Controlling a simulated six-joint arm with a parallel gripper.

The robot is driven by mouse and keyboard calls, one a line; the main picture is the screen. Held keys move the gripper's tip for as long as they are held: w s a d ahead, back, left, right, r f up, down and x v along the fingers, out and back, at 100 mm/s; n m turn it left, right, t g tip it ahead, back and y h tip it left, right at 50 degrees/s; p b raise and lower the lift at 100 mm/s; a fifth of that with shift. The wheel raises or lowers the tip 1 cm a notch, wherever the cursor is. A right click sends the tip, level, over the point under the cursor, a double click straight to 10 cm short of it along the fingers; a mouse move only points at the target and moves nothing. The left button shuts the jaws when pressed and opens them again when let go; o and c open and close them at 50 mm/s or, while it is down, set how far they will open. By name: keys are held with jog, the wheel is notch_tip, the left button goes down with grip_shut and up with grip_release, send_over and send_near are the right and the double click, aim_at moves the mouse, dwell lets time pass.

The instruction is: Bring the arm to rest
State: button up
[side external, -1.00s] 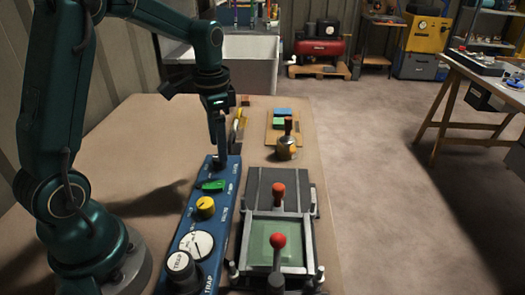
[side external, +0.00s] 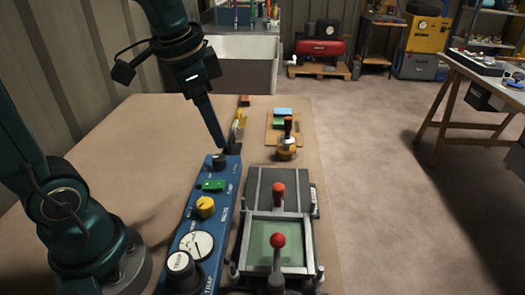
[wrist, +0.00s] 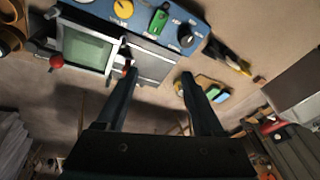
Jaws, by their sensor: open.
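My gripper (side external: 226,147) hangs tilted above the far end of the blue control panel (side external: 186,245). Its fingertips are close to the black knob (side external: 219,162) in the side view, but appear clear of it. In the wrist view my gripper (wrist: 158,75) has its two fingers spread apart with nothing between them. The black knob also shows in the wrist view (wrist: 186,40), out beyond the fingers.
The panel carries a green rocker switch (side external: 213,185), a yellow knob (side external: 205,207) and a white dial (side external: 196,245). A press frame with red-knobbed levers (side external: 279,188) stands right of it. Behind are a brass-based tool (side external: 287,150) and coloured blocks (side external: 283,112).

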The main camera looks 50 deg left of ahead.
jog(key=s+d+f+n+t, duration=0.2)
jog(key=s+d+n, duration=0.2)
jog(key=s, duration=0.4)
jog(key=shift+s+f+h, duration=0.15)
jog(key=shift+f+h, duration=0.05)
jog(key=shift+h, duration=0.2)
jog(key=shift+n, duration=0.3)
